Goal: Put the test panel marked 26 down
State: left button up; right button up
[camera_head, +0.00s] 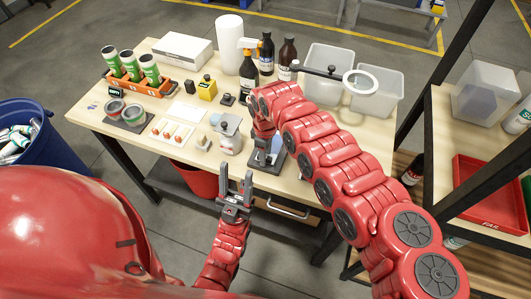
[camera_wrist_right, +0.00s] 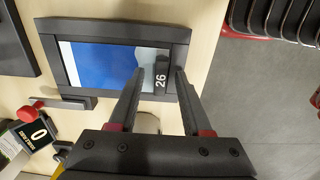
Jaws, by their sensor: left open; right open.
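The test panel (camera_wrist_right: 105,65), blue and pale with a dark tab marked 26, lies flat within a dark rectangular frame (camera_wrist_right: 115,25) on the table in the right wrist view. My right gripper (camera_wrist_right: 160,74) is open, its fingertips on either side of the 26 tab with small gaps visible. In the head view the panel (camera_head: 276,146) shows as a bluish patch beside my right gripper, which is partly hidden by its own arm. My left gripper (camera_head: 236,184) is open and empty, pointing up in front of the table's front edge.
A shelf with a red tray (camera_head: 490,195) stands right.

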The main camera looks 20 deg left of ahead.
notch_tip(320, 180, up, 12)
jog(key=b, duration=0.4)
jog(key=shift+d, duration=0.1)
dwell(0.4)
